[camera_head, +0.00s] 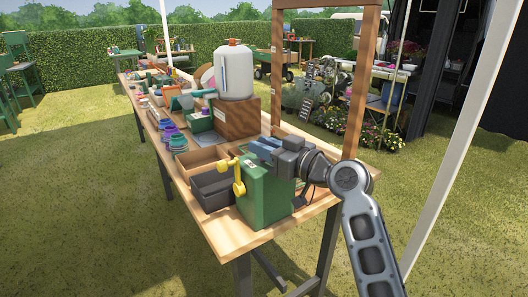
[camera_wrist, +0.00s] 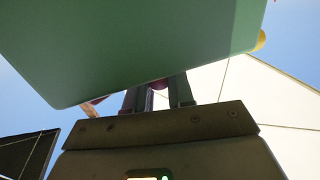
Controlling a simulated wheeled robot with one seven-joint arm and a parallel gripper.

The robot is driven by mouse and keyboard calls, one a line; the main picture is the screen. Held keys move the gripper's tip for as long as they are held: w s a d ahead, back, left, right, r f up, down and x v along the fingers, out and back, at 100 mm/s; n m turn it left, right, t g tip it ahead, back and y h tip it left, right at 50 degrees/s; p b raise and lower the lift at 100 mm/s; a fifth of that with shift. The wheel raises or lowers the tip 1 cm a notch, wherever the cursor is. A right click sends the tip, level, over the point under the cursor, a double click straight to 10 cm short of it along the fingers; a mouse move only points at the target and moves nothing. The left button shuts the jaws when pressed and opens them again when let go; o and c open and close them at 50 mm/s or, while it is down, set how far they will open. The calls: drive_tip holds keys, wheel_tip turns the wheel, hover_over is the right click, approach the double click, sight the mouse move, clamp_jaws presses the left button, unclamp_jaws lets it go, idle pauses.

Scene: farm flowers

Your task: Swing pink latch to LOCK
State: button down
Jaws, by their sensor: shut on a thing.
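The green box (camera_head: 265,195) stands at the near end of the wooden table, with a yellow handle (camera_head: 238,175) on its left side. My gripper (camera_head: 264,148) reaches over the top of the box from the right. In the wrist view the underside or side of a green panel (camera_wrist: 150,50) fills the upper part. Below it my gripper's fingers (camera_wrist: 158,97) close around a small pinkish piece (camera_wrist: 159,84), which looks like part of the pink latch. Another dark pink bit (camera_wrist: 97,101) shows left of the fingers. The head view hides the latch, and no LOCK mark is readable.
A dark grey bin (camera_head: 212,190) sits left of the green box. A white tank (camera_head: 235,72) on a wooden block (camera_head: 237,118) stands behind. A wooden frame post (camera_head: 362,80) rises close behind my arm. Several small coloured items line the table's far part.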

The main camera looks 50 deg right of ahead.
idle(0.3)
drive_tip(key=c, duration=1.1)
unclamp_jaws()
drive_tip(key=shift+s, duration=0.15)
drive_tip(key=s+b, duration=0.1)
drive_tip(key=s, duration=0.6)
drive_tip(key=shift+s, duration=0.3)
drive_tip(key=shift+a, duration=0.1)
